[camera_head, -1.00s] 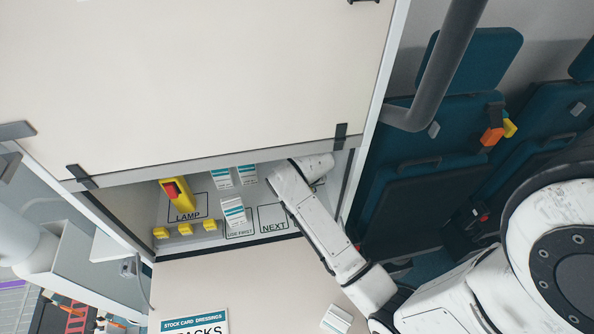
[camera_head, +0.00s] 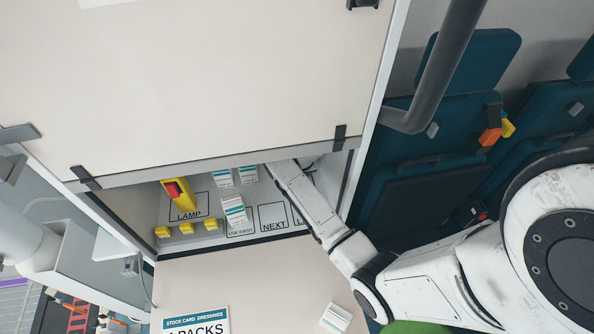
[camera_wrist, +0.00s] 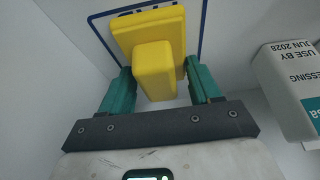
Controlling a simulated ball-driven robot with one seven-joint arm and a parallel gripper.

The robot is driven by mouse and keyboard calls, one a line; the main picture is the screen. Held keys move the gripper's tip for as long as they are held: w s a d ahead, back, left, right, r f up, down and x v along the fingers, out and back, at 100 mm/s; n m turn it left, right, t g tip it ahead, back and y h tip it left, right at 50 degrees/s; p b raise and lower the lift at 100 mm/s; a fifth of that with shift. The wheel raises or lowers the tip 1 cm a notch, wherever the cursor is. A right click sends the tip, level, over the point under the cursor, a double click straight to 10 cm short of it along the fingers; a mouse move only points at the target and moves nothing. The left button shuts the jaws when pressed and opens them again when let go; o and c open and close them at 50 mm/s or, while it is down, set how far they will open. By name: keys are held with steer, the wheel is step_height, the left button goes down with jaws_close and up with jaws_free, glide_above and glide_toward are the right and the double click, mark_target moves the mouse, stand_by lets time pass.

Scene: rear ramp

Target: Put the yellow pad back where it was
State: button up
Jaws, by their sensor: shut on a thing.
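The yellow pad (camera_wrist: 147,38) shows in the wrist view as a flat plate with a block-shaped grip standing out from it. My gripper (camera_wrist: 157,72) has its teal fingers on either side of the grip and is shut on it. A dark blue outline (camera_wrist: 203,22) on the pale surface behind runs around the plate. I cannot tell whether the plate touches that surface. In the head view my arm reaches into the open cabinet, and the gripper and pad are hidden behind the cabinet's upper front.
A white dressing pack (camera_wrist: 292,88) stands close to the right of my gripper. In the cabinet are a yellow lamp (camera_head: 181,195), small yellow blocks (camera_head: 186,228) and white packs (camera_head: 234,210). The NEXT outline (camera_head: 273,217) is empty. Another pack (camera_head: 336,318) lies on the surface below.

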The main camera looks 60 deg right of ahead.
steer(key=shift+f, duration=0.15)
steer(key=o, duration=0.9)
steer(key=shift+o, duration=0.2)
steer(key=v, duration=0.5)
steer(key=s+a, duration=0.2)
steer(key=a, duration=0.1)
steer(key=s+a+b, duration=0.1)
steer(key=s+a, duration=0.1)
steer(key=a, duration=0.1)
steer(key=s+a, duration=0.3)
steer(key=shift+s+a, duration=0.1)
steer(key=s+a+n, duration=0.1)
steer(key=a, duration=0.1)
steer(key=s+a+n+y, duration=0.1)
steer(key=a+n, duration=0.1)
steer(key=a, duration=0.1)
steer(key=s+a+n+y, duration=0.1)
steer(key=a, duration=0.2)
steer(key=shift+f+g, duration=0.15)
steer(key=shift+g, duration=0.15)
steer(key=s+a+n, duration=0.1)
steer(key=a+n, duration=0.1)
steer(key=s+a+n+y, duration=0.1)
steer(key=s+n, duration=0.1)
steer(key=s+a+n+g, duration=0.1)
steer(key=s+a, duration=0.1)
steer(key=shift+s+a+r+n, duration=0.2)
steer(key=shift+a+r+n, duration=0.15)
steer(key=shift+n, duration=0.05)
